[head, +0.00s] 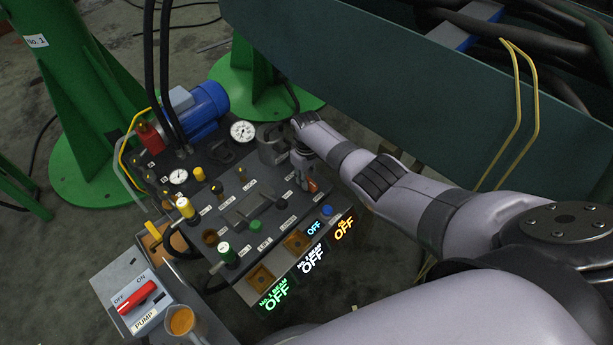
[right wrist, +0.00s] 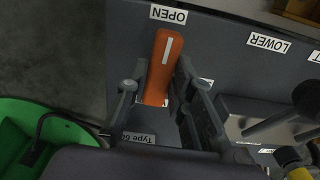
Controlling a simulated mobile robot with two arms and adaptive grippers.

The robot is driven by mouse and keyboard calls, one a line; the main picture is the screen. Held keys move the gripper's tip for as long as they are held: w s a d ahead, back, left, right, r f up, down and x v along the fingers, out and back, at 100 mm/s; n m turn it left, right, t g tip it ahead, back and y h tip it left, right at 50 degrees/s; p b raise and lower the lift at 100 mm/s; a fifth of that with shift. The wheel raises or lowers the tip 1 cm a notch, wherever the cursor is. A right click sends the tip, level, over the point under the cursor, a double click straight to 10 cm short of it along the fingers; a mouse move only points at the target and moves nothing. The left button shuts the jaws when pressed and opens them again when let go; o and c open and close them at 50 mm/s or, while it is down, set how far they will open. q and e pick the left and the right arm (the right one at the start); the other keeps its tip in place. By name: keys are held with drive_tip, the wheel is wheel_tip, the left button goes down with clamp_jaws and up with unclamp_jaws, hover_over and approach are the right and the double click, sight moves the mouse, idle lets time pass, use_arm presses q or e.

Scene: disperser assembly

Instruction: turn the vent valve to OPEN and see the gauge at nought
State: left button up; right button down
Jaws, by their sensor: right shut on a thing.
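The vent valve has an orange handle (right wrist: 164,62) with a white stripe. In the right wrist view the stripe points roughly towards the OPEN label (right wrist: 168,14). My right gripper (right wrist: 157,78) is shut on the handle, one finger on each side. In the head view the handle (head: 313,186) shows small at the panel's right side, below the right gripper (head: 305,176). A large white gauge (head: 243,131) stands at the panel's back, and a smaller gauge (head: 178,176) stands to its left. Their needles are too small to read. My left gripper is not in view.
The panel (head: 240,187) carries several knobs and OFF displays (head: 277,293). A pump box (head: 118,278) with a red switch stands at the lower left, near a cup of amber liquid (head: 181,321). Green stands (head: 85,100) and a dark beam (head: 400,90) border the panel.

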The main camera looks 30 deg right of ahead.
drive_tip(key=shift+s+n, duration=0.1)
drive_tip(key=shift+n, duration=0.3)
drive_tip(key=c, duration=1.4)
unclamp_jaws()
wheel_tip(320, 180, up, 12)
